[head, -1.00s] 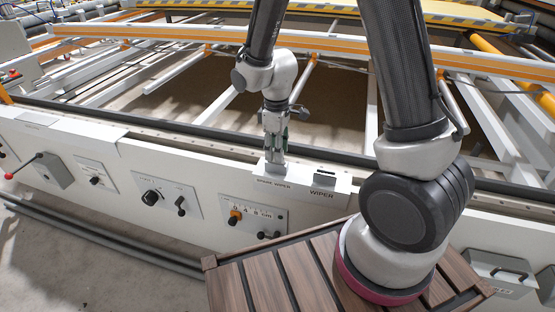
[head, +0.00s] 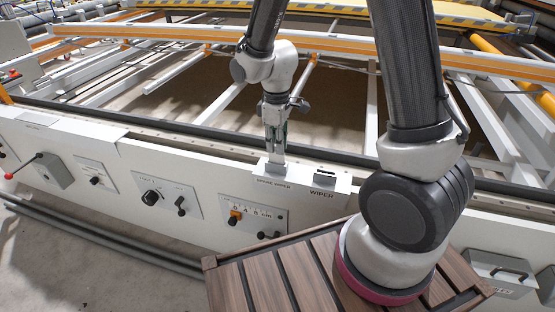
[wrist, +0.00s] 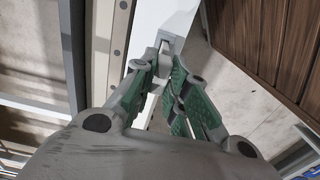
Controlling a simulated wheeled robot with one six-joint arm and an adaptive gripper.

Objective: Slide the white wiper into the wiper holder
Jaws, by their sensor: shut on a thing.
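My gripper (head: 275,132) is shut on the white wiper (head: 275,157), a narrow pale piece that points down. It is over the block labelled SPARE WIPER, and I cannot tell whether its lower end is still inside that block. The wiper holder (head: 323,180), labelled WIPER, is a small white block with a dark slot on top, just right of the gripper and apart from it. In the wrist view, the green-padded fingers (wrist: 168,72) hide most of the wiper, and a dark slot shows just beyond them.
A white front panel (head: 105,192) with knobs and levers runs below the holders. A slatted wooden platform (head: 285,275) is in front, under my arm. A dark rail and the orange and white frame bars (head: 130,33) lie behind the gripper.

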